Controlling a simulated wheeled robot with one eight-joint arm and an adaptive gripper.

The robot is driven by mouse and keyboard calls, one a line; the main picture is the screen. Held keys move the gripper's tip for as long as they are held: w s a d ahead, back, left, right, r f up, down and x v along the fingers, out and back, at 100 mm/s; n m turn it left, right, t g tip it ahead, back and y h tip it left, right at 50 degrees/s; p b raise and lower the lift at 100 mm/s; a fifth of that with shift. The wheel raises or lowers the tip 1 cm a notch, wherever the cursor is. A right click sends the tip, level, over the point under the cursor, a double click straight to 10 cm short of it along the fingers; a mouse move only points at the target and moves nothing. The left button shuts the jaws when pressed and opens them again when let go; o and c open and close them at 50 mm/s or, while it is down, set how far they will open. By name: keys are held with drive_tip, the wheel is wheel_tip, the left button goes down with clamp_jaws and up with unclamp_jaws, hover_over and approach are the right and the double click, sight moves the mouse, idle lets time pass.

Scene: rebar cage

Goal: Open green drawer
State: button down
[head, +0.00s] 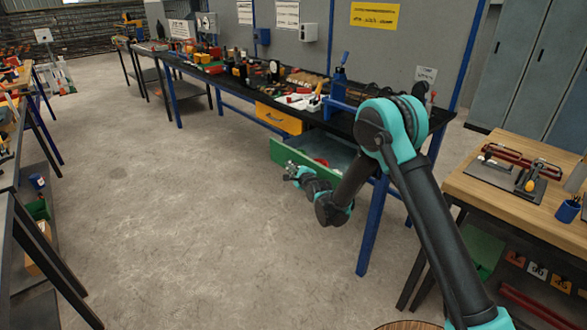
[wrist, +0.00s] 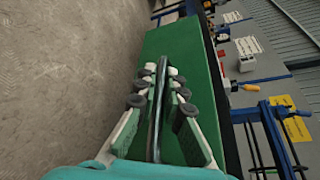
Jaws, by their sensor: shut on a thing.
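The green drawer (head: 280,152) is pulled out from under the long black-topped workbench, and its open inside shows in the head view with a small red item in it. My gripper (head: 292,171) is low at the outer side of the drawer's front. In the wrist view the green front (wrist: 172,40) fills the middle, and a dark bar handle (wrist: 158,112) runs between the fingers of my gripper (wrist: 161,82). The fingers are shut on this handle. In the head view the handle is too small to tell apart from the gripper.
A yellow drawer (head: 278,118) is shut beside the green one. The workbench (head: 335,122) carries tools and bottles. A wooden-topped table (head: 505,185) stands at the right. Dark benches line the left edge. The concrete floor (head: 180,220) in the middle is clear.

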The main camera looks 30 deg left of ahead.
drive_tip(key=c, duration=1.9)
unclamp_jaws()
drive_tip(key=shift+d, duration=0.1)
drive_tip(key=v, duration=1.2)
